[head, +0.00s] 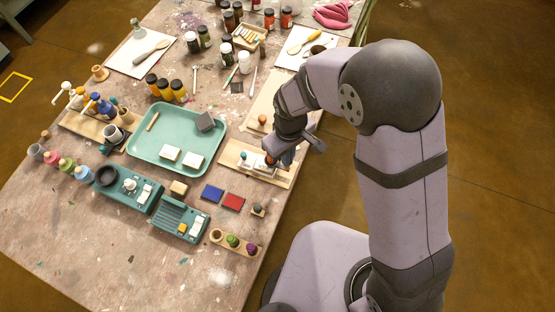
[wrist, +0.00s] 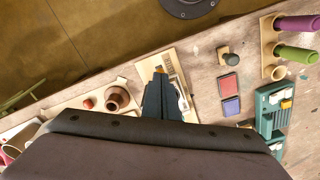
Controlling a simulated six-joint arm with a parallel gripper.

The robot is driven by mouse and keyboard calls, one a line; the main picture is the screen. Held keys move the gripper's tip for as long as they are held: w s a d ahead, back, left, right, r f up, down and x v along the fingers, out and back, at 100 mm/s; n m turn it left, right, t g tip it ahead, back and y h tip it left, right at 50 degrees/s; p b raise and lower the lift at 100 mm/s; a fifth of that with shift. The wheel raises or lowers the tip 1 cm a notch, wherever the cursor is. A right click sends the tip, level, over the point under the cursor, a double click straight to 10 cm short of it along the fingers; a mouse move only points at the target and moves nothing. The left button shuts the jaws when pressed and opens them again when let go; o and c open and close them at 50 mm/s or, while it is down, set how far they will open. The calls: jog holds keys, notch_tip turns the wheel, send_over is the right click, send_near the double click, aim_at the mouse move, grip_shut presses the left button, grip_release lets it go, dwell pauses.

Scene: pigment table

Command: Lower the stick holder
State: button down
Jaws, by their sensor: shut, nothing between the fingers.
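My gripper (head: 272,159) is shut and points down at the right part of a pale wooden board (head: 284,182) near the right edge of the table. The board carries white blocks (head: 259,164) and a teal-topped peg (head: 243,155). I cannot make out for certain which part is the stick holder. In the wrist view my dark closed fingers (wrist: 162,78) reach over this board (wrist: 176,56), with a small orange piece by the tips and a white part to their right. My fingers hide much of the fixture, and I cannot tell whether they touch it.
A second board (head: 258,128) with an orange-topped peg lies just behind. A teal tray (head: 141,145) is to the left. Red (head: 233,202) and blue (head: 212,194) pads and a small dark-topped stamp (head: 258,209) lie in front. Bare table shows near the front edge.

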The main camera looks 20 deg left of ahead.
jog(key=shift+r, duration=0.1)
notch_tip(320, 180, up, 7)
jog(key=p, duration=0.6)
dwell(0.6)
jog(key=s+d+r+m+g+h, duration=0.15)
jog(key=s+d+m, duration=0.25)
jog(key=s+d, duration=0.65)
jog(key=w+d+r+m, duration=0.3)
jog(key=d+r+m, duration=0.1)
jog(key=d, duration=0.4)
jog(key=w+d+r+m+t+y, duration=0.1)
jog(key=w+d+r+m, duration=0.2)
jog(key=d, duration=0.5)
jog(key=shift+w+d+r+m, duration=0.25)
jog(key=shift+d+r+m, duration=0.15)
jog(key=shift+r+m, duration=0.15)
